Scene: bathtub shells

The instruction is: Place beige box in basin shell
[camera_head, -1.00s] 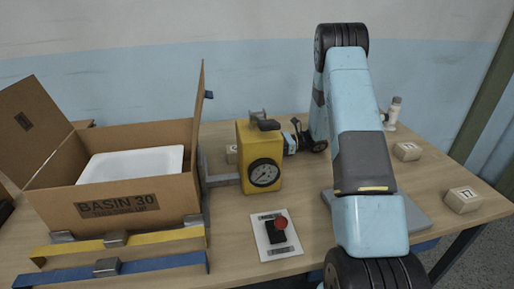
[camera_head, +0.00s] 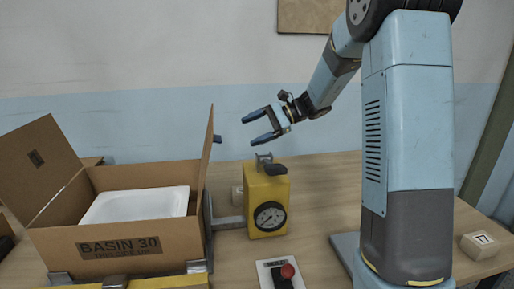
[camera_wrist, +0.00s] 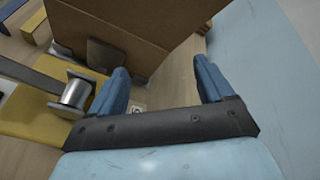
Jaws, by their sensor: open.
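The white basin shell (camera_head: 140,203) lies in an open cardboard box (camera_head: 60,236) marked BASIN 30 at the left. Another beige box (camera_head: 482,245), with a number label, sits on the table at the far right. My gripper (camera_head: 248,131) is open and empty, in the air above the gauge unit and right of the cardboard flap. In the wrist view, a small labelled patch (camera_wrist: 138,107) shows low between my fingers, mostly hidden; I cannot tell which thing it belongs to.
The yellow gauge unit (camera_head: 268,200) has a metal clamp on top and stands close to the cardboard box. The raised right flap (camera_head: 203,180) stands between my gripper and the shell. A red-button panel (camera_head: 283,272) lies in front. The table behind the gauge unit is mostly clear.

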